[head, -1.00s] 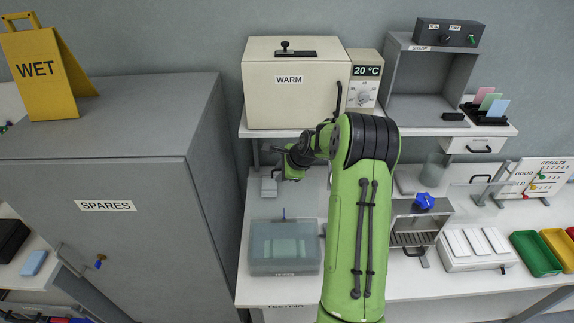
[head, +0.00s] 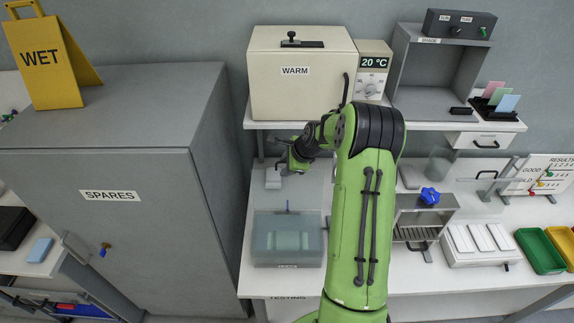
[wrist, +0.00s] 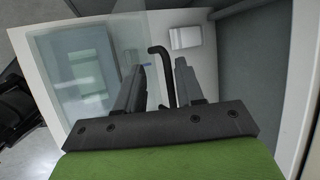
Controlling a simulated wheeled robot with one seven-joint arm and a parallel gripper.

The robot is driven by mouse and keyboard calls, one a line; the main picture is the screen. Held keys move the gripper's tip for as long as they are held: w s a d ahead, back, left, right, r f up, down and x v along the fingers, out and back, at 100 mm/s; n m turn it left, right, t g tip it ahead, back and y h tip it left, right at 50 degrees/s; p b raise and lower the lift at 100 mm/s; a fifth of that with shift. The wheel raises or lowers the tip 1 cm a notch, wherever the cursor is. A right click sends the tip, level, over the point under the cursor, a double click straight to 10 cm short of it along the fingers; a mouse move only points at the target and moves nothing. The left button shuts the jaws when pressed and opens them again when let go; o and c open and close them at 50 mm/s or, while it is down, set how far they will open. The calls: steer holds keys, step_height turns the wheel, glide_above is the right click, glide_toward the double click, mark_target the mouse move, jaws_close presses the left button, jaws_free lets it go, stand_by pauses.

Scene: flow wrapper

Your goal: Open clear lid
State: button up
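A clear, bluish box with a see-through lid (head: 287,219) stands on the white bench below the WARM cabinet. A pale green piece shows inside, and a small dark post rises at its back edge. My gripper (head: 292,166) is above and behind the box, near the bench's back, apart from it. In the wrist view my gripper (wrist: 158,85) has its two fingers apart. The box's clear top (wrist: 75,65) lies left of the fingers. A black hooked rod (wrist: 160,62) shows in the gap between them; I cannot tell whether it is touched or what it joins.
A small light block (head: 273,178) sits on the bench behind the box. The WARM cabinet (head: 300,85) is on a shelf above my gripper. The grey SPARES cabinet (head: 110,195) stands left. A rack with a blue knob (head: 430,196) is right of my arm.

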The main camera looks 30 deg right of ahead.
steer(key=shift+w+r, duration=0.1)
steer(key=shift+r, duration=0.15)
steer(key=b+v, duration=0.1)
steer(key=v, duration=1.4)
steer(key=shift+s, duration=0.3)
steer(key=shift+r, duration=0.1)
